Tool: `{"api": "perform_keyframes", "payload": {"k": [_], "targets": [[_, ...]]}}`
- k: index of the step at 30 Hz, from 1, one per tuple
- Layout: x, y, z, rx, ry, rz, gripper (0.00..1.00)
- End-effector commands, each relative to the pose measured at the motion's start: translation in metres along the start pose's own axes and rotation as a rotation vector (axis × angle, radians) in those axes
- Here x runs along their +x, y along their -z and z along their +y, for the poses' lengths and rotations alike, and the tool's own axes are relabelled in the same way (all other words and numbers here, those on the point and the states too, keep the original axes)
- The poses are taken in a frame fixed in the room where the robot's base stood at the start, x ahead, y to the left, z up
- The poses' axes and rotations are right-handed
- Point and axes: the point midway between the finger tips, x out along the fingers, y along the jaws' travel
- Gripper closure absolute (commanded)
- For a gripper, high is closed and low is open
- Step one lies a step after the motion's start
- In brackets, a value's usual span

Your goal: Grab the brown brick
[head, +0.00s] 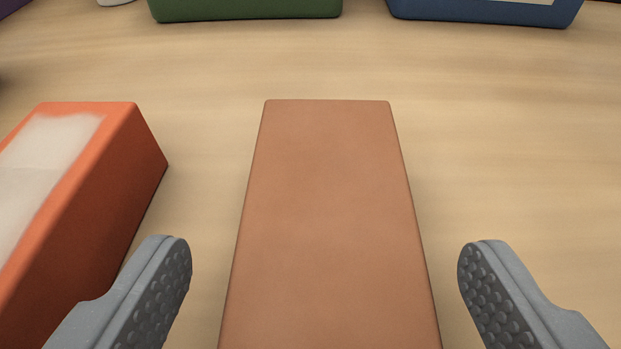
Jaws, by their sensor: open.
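The brown brick (328,220) lies on the wooden surface in the middle of the head view, its long side running away from me. Its near end is cut off by the bottom edge of the picture. My gripper (325,270) is open, with one grey ribbed finger to the left of the brick and one to the right. A gap shows between each finger and the brick's sides, and neither finger touches it in the picture.
An orange brick (110,200) with a whitish top patch lies close on the left, partly behind my left finger. A green object (245,8) and a blue object (485,12) stand at the back. The wooden surface (520,130) is clear on the right.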

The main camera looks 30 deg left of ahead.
Motion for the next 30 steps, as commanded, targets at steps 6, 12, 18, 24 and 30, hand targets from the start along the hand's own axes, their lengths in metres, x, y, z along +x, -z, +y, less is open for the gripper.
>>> {"api": "perform_keyframes", "payload": {"k": [6, 12, 18, 24, 30], "targets": [[0.021, -0.002, 0.001, 0.0, -0.001, -0.001, 0.24], [0.021, -0.001, 0.001, 0.0, -0.001, 0.0, 0.24], [0.021, -0.001, 0.001, 0.001, -0.001, -0.001, 0.77], [0.021, -0.001, 0.001, 0.0, -0.001, 0.0, 0.88], [0.018, 0.006, 0.001, 0.0, -0.001, 0.002, 0.88]]}}
